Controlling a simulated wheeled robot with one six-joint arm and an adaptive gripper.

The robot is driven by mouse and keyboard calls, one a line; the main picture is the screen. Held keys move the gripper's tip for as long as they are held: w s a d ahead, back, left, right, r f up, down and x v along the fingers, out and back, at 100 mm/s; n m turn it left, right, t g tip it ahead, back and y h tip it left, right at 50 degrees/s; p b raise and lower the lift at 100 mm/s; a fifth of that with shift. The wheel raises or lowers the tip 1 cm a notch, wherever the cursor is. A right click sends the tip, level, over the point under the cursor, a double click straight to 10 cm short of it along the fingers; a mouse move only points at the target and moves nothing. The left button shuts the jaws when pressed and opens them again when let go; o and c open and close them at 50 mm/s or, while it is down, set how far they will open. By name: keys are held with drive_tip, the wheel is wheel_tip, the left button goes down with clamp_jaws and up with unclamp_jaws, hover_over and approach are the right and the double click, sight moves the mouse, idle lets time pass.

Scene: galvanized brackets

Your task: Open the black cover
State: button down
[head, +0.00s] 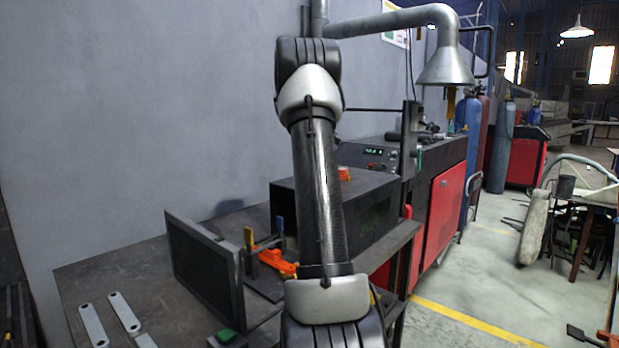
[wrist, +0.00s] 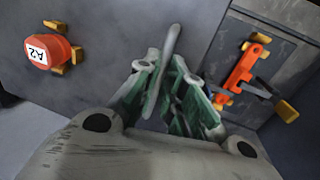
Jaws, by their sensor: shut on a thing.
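A black box (head: 373,211) stands on the table, partly hidden behind my arm. An orange knob (head: 344,173) sits on its top and shows in the wrist view (wrist: 48,52) with an "A2" label. A dark framed panel (head: 205,268) stands upright at the left of the table; I cannot tell which of these is the black cover. My gripper (wrist: 160,105) is hidden behind my arm in the head view. In the wrist view its green-padded fingers are shut on a narrow grey strip (wrist: 166,58) above a dark surface. I cannot tell whether the strip is attached to anything.
An orange clamp fixture (head: 278,262) stands between panel and box, and shows at the right of the wrist view (wrist: 242,72). Flat grey brackets (head: 125,314) and a green button (head: 226,335) lie near the table's front. A grey wall (head: 130,110) is behind.

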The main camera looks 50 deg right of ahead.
drive_tip(key=shift+d, duration=1.45)
drive_tip(key=c, duration=1.5)
unclamp_jaws()
drive_tip(key=shift+r, duration=0.1)
drive_tip(key=r, duration=0.4)
drive_tip(key=a+r, duration=0.1)
drive_tip(key=r, duration=0.2)
drive_tip(key=a+r, duration=0.1)
drive_tip(key=r, duration=0.3)
drive_tip(key=shift+a+r, duration=0.2)
drive_tip(key=shift+r, duration=0.1)
